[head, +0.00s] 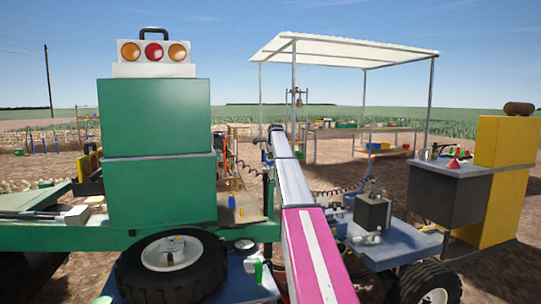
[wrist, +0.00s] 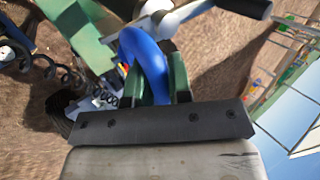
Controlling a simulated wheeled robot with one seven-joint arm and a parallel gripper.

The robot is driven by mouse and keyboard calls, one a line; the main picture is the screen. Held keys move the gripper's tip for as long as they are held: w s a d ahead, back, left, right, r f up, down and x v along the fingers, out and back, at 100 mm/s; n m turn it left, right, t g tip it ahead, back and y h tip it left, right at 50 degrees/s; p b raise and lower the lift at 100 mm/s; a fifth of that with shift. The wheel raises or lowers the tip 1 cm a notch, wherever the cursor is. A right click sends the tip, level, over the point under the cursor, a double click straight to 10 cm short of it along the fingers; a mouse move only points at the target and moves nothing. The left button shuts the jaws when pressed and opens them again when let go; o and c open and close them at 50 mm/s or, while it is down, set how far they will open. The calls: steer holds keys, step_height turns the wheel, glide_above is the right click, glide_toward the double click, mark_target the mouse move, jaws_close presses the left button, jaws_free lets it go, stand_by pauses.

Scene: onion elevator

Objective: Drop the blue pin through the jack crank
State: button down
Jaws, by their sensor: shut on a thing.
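My gripper (wrist: 156,78) shows in the wrist view with its two green fingers shut on the blue pin (wrist: 143,46). The pin's thick, curved blue part arches up between and beyond the fingers. Its far end is hidden. Just beyond it is a pale metal crank arm with a dark handle (wrist: 243,7), which looks like the jack crank (wrist: 186,14). The pin overlaps the crank's left part in the picture; I cannot tell whether they touch. In the head view my arm reaches away beside the green machine, and the gripper and pin are not clearly visible.
A green machine (head: 160,190) with a wheel (head: 170,252) stands close on the left of my arm. A blue trailer (head: 408,250) with a dark box is on the right. A coiled black cable (wrist: 42,67) hangs near the gripper. Bare soil lies beyond.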

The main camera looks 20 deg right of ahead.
steer(key=shift+f, duration=0.55)
steer(key=c, duration=0.6)
jaws_free()
steer(key=shift+o, duration=0.2)
steer(key=shift+r, duration=0.15)
steer(key=shift+r, duration=3.35)
